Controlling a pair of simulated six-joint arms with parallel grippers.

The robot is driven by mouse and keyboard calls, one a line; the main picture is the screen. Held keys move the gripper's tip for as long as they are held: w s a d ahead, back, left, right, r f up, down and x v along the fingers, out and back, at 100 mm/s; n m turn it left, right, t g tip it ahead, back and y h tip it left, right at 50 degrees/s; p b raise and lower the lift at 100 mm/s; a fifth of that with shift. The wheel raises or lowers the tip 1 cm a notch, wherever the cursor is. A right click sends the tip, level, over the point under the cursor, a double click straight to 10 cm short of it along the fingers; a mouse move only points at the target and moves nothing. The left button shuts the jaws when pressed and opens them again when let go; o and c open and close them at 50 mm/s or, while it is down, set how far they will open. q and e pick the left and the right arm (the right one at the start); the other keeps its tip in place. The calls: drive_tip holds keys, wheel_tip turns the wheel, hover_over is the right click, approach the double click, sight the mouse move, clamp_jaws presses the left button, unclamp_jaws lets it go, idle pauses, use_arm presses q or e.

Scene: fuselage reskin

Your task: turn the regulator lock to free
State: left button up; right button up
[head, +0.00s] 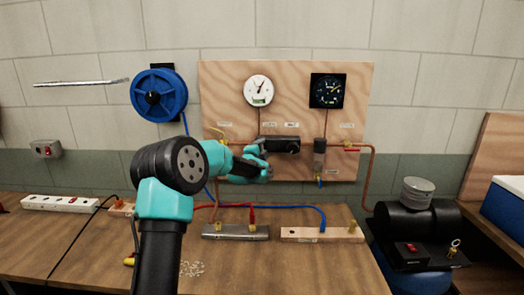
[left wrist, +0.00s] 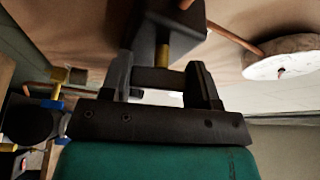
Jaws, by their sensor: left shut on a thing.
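The regulator (head: 284,144) is a dark block in the middle of the plywood board (head: 220,90), with a copper pipe running from it. In the left wrist view its dark body (left wrist: 160,20) shows with a brass stem (left wrist: 164,50) coming out. The fingers hide part of the knob, and I cannot read any lock marking. My right gripper is not in view.
A white gauge (head: 258,90) and a black gauge (head: 327,90) hang above the regulator. A manifold (head: 236,232) and a wooden block (head: 322,235) lie on the bench (head: 290,275). A compressor (head: 415,225) stands at right.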

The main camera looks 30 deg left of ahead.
use_arm(q)
drive_tip(key=shift+m+g+h, duration=0.3)
drive_tip(key=shift+m+g, duration=0.2)
drive_tip(key=shift+m, duration=1.1)
drive_tip(key=o, duration=0.9)
drive_tip(key=shift+s, duration=0.1)
drive_tip(key=s, duration=0.5)
drive_tip(key=s+d, duration=0.1)
drive_tip(key=s, duration=0.5)
drive_tip(key=s+d, duration=0.1)
drive_tip(key=s, duration=0.5)
